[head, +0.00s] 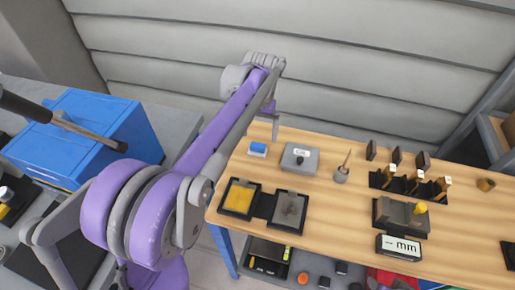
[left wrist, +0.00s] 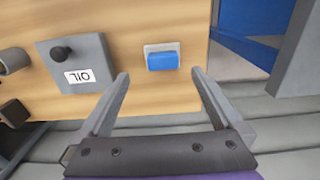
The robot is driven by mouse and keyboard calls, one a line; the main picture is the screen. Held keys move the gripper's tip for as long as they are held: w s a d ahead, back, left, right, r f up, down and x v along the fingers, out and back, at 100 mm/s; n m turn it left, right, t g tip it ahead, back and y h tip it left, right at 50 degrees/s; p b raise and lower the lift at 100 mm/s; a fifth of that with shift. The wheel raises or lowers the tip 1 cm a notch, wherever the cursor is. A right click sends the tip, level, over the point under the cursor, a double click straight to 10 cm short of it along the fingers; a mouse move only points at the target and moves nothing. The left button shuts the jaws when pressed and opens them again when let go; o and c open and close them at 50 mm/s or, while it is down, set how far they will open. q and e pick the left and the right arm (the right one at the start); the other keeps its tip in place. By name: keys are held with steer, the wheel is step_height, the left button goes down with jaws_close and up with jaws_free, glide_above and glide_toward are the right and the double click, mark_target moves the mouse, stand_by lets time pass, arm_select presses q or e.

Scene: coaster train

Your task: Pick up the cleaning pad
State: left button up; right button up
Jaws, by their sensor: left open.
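The cleaning pad, a small blue block on a white base (head: 258,149), lies at the far left corner of the wooden table. It also shows in the left wrist view (left wrist: 163,60), just beyond and between the fingertips. My left gripper (head: 275,128) is open and empty near the table's far edge, close to the pad. In the left wrist view its two fingers (left wrist: 160,76) are spread wider than the pad, and I see no contact. My right gripper is not in view.
A grey OIL box (head: 299,159) stands beside the pad. Black trays with a yellow pad (head: 239,198) and a grey plate (head: 289,210) lie nearer. A cup with a stick (head: 341,174) and a grey block marked mm (head: 402,217) are further right. A blue cabinet (head: 88,130) stands left.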

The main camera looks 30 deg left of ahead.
mark_target(258, 143)
arm_select(q)
steer(key=shift+w+a+f, duration=0.1)
steer(key=shift+a+f, duration=0.05)
steer(key=shift+f, duration=1.45)
steer(key=shift+w+a+f, duration=0.1)
steer(key=shift+a+f, duration=0.05)
steer(key=shift+f, duration=1.4)
steer(key=c, duration=1.3)
